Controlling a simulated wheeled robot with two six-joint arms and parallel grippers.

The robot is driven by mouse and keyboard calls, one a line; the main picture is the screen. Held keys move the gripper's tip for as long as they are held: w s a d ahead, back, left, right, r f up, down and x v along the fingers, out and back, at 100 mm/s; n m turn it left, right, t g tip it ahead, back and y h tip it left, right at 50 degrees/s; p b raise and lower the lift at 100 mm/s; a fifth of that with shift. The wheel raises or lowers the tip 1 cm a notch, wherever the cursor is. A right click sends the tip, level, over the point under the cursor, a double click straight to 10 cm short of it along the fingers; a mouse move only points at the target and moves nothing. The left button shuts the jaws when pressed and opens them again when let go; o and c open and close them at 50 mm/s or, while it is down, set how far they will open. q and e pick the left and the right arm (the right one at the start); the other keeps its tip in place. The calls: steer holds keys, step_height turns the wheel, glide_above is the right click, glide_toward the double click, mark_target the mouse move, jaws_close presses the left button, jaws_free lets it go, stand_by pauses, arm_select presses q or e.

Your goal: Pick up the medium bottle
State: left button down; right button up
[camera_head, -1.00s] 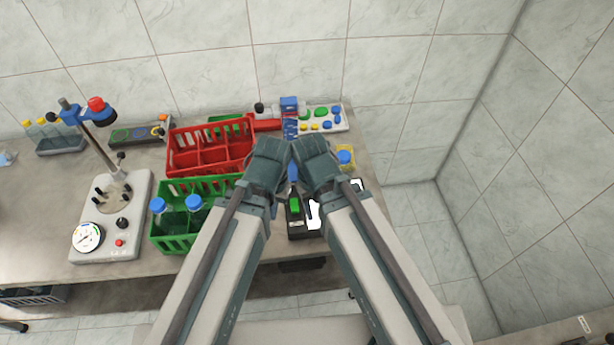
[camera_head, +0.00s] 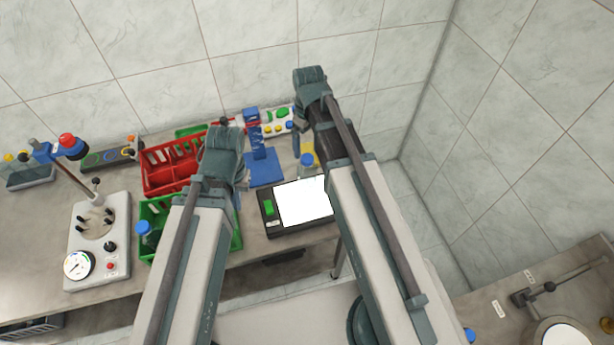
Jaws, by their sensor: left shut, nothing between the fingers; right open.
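A clear bottle with a blue cap (camera_head: 306,161) stands upright on the table between my two arms, close to my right forearm. Another blue-capped bottle (camera_head: 143,229) stands in the green crate (camera_head: 150,257) at the left. I cannot tell from size which is the medium bottle. My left gripper (camera_head: 223,140) is shut and empty, above the right side of the crates; its fingers are mostly hidden by its wrist.
A red crate (camera_head: 175,173) sits behind the green one. A blue stand (camera_head: 263,167) and a black device with a white screen (camera_head: 302,202) lie between my arms. A gauge station (camera_head: 98,245) stands at the left. The table's right edge is near my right arm.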

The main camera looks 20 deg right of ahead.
mark_target(308, 158)
step_height(308, 158, down, 8)
steer(key=b, duration=0.8)
steer(key=shift+f, duration=0.25)
step_height(308, 158, down, 5)
steer(key=b, duration=0.5)
steer(key=shift+a+f, duration=0.15)
steer(key=shift+c, duration=0.3)
jaws_close()
